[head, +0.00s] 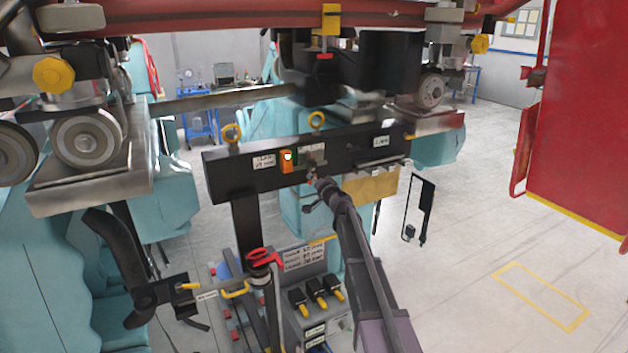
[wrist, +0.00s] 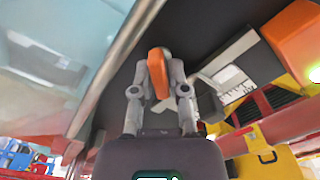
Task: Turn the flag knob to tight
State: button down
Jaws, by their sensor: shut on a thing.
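The flag knob, an orange elongated grip with a grey end (wrist: 158,72), stands out from a dark panel in the wrist view. My gripper (wrist: 159,82) has its two grey fingers closed on both sides of it. In the head view my gripper (head: 314,175) reaches the middle of the black panel bar (head: 228,172), and its tip largely hides the knob. Which setting the knob points to cannot be told. White labels (head: 264,160) on the bar are too small to read.
An orange box (head: 287,161) with a lit lamp sits just left of my gripper; it also shows in the wrist view (wrist: 297,38). A box with several black-and-yellow levers (head: 318,290) stands below. Open floor lies at right.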

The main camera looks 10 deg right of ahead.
dwell(0.4)
jog(key=c, duration=0.7)
grip_release()
jog(key=shift+v, duration=3.95)
